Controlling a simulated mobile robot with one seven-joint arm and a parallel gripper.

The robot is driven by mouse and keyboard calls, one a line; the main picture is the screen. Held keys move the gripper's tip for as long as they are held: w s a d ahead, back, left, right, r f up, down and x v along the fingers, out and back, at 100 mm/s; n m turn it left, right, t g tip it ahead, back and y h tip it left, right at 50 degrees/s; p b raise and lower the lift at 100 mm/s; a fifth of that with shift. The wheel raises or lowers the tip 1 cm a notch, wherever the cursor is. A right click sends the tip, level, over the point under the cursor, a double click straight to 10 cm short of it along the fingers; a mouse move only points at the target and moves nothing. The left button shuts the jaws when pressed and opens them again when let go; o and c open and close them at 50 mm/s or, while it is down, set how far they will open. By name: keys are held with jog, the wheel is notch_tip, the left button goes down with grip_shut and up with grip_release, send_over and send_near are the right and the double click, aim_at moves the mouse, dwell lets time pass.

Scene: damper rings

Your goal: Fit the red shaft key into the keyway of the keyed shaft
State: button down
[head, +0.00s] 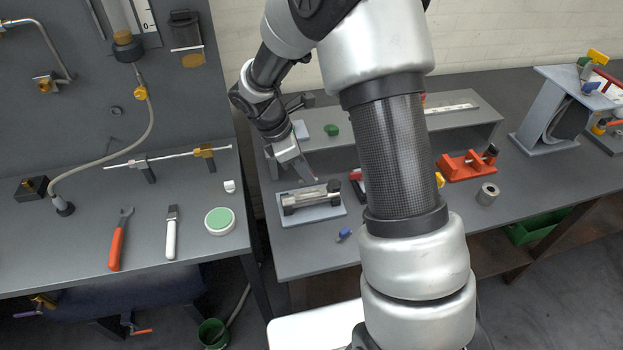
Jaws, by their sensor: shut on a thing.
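The keyed shaft (304,198) is a silvery cylinder lying level on a pale grey base plate (318,215), with a dark block at its right end. My gripper (304,176) points down just above and behind the shaft, near its middle. It is shut on the red shaft key (302,181), of which only a tiny reddish bit shows at the fingertips. The key appears apart from the shaft, but the gap is too small to judge. The keyway cannot be made out from here.
A blue part (344,235) lies in front of the plate. A red-black item (356,182) stands right of it, partly behind my arm. A grey shelf (460,118) runs behind, with a green knob (331,130) on it. A red fixture (466,165) and metal ring (487,194) stand right.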

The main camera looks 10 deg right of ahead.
jog(key=shift+w+d, duration=0.45)
jog(key=shift+w, duration=0.4)
jog(key=shift+p, duration=0.35)
jog(key=shift+f+b, duration=1.6)
jog(key=shift+f, duration=0.8)
